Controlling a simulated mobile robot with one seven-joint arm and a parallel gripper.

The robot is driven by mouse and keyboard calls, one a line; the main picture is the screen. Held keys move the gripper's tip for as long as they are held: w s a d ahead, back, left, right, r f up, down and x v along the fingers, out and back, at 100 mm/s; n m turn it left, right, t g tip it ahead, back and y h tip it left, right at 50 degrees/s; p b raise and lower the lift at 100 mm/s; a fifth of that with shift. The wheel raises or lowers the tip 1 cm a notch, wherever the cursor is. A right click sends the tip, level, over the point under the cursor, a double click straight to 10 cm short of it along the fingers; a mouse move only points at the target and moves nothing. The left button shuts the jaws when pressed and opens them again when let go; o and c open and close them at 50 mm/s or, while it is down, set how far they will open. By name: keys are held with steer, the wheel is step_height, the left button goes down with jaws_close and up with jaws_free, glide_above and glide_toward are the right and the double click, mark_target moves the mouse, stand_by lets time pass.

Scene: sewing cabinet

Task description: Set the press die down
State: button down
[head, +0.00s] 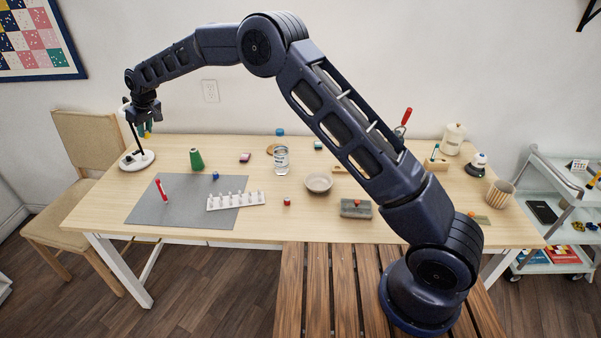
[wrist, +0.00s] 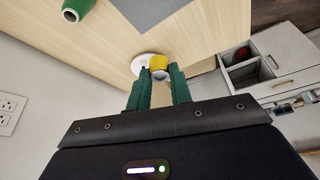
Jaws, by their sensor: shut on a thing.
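My gripper (head: 146,128) is at the far left end of the table, raised above the tabletop. Its green fingers (wrist: 158,92) are shut on a small yellow cylinder with a pale end (wrist: 159,64), which I take to be the press die. The yellow piece shows as a small spot in the head view (head: 147,136). A round white base (head: 138,160) with a dark upright stands on the table just below the gripper. In the wrist view the base (wrist: 138,68) shows partly behind the yellow piece; I cannot tell the gap between them.
A grey mat (head: 160,205) bears a red marker (head: 161,189) and the edge of a white pegged rack (head: 236,201). A glass jar (head: 281,160) and a bowl (head: 318,183) stand mid-table. Bare wood lies between the cone and mat.

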steer(key=w+d+m, duration=0.1)
steer(key=w+d, duration=0.4)
steer(key=d, duration=0.5)
steer(key=w+d+m+t+h, duration=0.15)
steer(key=w+d, duration=0.35)
steer(key=d, duration=0.5)
steer(key=w+d+m+y, duration=0.15)
steer(key=w+d, duration=0.35)
steer(key=d, duration=0.5)
steer(key=d+m+h, duration=0.2)
steer(key=d+m, duration=0.2)
steer(key=d, duration=2.1)
steer(key=shift+t, duration=0.45)
steer(key=f, duration=2.5)
steer(key=shift+s+a+f, duration=0.15)
steer(key=shift+s, duration=0.05)
steer(key=shift+f, duration=0.1)
steer(key=c, duration=1.7)
jaws_free()
steer(key=o, duration=0.4)
